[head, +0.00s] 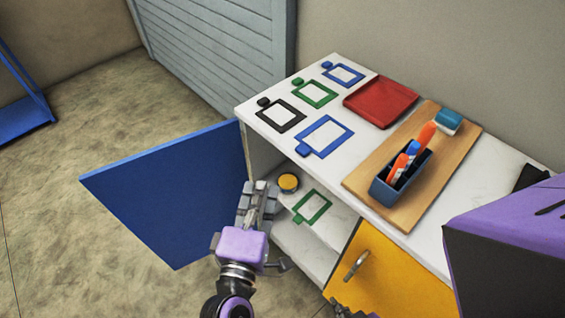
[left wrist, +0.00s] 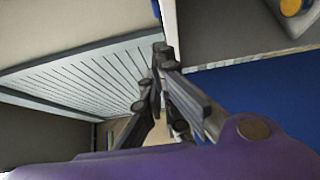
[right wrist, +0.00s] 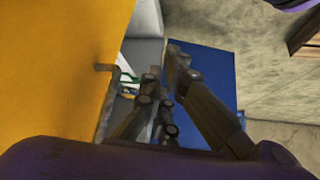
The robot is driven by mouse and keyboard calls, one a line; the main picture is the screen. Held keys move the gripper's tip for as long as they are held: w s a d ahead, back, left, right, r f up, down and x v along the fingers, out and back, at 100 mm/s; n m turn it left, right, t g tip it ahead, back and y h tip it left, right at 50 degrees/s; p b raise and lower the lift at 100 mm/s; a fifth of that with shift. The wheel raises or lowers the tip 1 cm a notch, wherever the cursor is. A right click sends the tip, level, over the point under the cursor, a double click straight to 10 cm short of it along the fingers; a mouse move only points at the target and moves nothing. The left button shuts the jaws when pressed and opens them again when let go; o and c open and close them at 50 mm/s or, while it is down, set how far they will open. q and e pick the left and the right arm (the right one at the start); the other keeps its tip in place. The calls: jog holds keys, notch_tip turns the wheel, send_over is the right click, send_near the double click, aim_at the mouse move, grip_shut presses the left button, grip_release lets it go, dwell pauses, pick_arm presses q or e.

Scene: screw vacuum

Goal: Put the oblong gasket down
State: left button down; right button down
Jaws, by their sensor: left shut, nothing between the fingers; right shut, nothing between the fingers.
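Several rectangular frame-shaped gaskets with small tabs lie flat on the white cabinet top: blue (head: 343,75), green (head: 315,94), black (head: 281,115) and a larger blue one (head: 324,136). Another green frame (head: 312,207) lies on the shelf inside the open cabinet. I cannot tell which one is the oblong gasket. My left gripper (head: 257,190) is shut and empty, in front of the cabinet opening beside the blue door; its fingers also show in the left wrist view (left wrist: 163,58). My right gripper (right wrist: 160,85) is shut and empty, close to the yellow door; it barely shows at the head view's bottom edge.
The blue door (head: 165,190) stands open to the left. The yellow door (head: 395,275) has a metal handle (head: 355,265). A round yellow-topped item (head: 288,182) sits inside the cabinet. A red tray (head: 381,100) and a wooden board (head: 437,180) with a marker holder (head: 385,193) occupy the top.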

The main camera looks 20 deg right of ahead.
pick_arm(q)
jog(key=shift+v, duration=1.25)
pick_arm(e)
jog(key=shift+s+f, duration=0.15)
jog(key=shift+s, duration=0.15)
jog(key=shift+s, duration=0.15)
